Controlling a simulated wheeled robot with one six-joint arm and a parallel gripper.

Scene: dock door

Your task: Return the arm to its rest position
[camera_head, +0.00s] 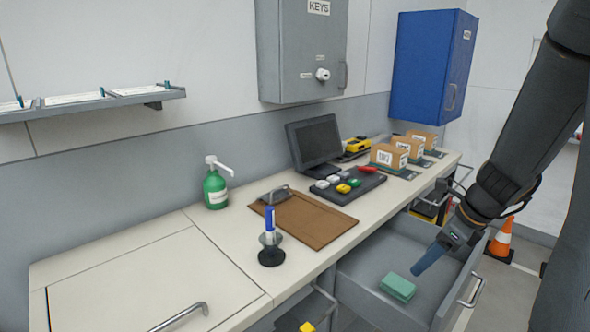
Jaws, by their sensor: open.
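My arm (535,110) reaches down from the upper right into the view. My gripper (421,266) is at its lower end, over the open grey drawer (358,274). It is open, with a blue finger pointing down and left. The fingers overlap in this view, so the gap between them is hidden. A green block (398,287) lies on the drawer floor, below and left of the fingertips and apart from them.
The drawer's front with its handle (474,290) stands out from the counter (185,240). The counter holds a clipboard (318,222), a pen stand (271,256), a green pump bottle (215,190), a monitor (316,146) and small boxes (389,156). An orange cone (502,240) stands at right.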

